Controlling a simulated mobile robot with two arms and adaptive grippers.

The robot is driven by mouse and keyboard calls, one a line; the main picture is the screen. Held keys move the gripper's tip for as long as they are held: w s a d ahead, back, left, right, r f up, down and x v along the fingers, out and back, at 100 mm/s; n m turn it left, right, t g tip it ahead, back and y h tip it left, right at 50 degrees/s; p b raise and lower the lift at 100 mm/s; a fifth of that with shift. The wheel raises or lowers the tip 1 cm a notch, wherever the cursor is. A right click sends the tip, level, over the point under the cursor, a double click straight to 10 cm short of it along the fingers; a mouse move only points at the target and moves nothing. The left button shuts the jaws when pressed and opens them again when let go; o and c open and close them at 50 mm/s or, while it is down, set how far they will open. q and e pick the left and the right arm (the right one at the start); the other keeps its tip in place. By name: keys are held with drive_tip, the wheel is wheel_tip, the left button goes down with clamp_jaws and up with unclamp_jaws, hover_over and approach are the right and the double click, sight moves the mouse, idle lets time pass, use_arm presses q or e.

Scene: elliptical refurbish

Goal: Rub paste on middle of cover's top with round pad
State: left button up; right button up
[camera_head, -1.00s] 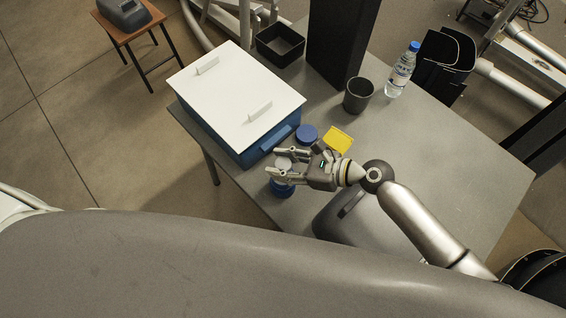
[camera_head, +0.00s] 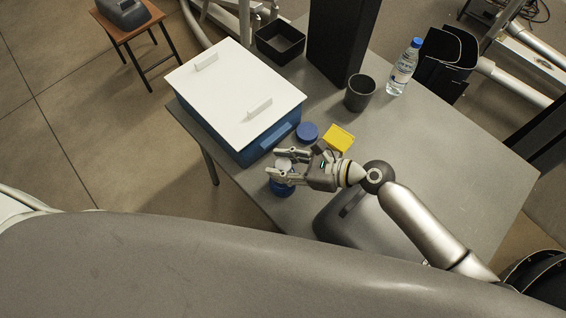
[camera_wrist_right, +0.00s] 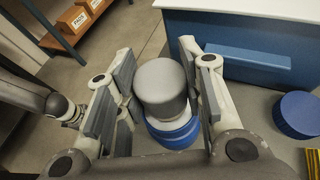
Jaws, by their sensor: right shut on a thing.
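The cover is a white flat lid (camera_head: 222,88) with two raised handles, lying on top of a blue box (camera_head: 235,150) at the table's left. My right gripper (camera_head: 276,162) is near the table's front edge, right of the box's near corner. The pad is over an open blue-rimmed jar (camera_wrist_right: 178,132). Whether it touches paste inside is hidden. The jar's blue side also shows in the head view (camera_head: 281,189). My left gripper is not in view.
A blue round lid (camera_head: 307,132) and a yellow sponge-like block (camera_head: 339,138) lie near my right gripper. A black cup (camera_head: 359,93), a water bottle (camera_head: 403,68) and a black bin (camera_head: 280,43) stand farther back. The table's right side is clear.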

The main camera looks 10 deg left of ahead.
sight(284, 164)
drive_tip(key=shift+f+b, duration=0.3)
drive_tip(key=shift+f, duration=0.25)
idle(0.7)
wheel_tip(284, 164, up, 7)
drive_tip(key=p, duration=0.8)
drive_tip(key=shift+r, duration=0.1)
idle(0.8)
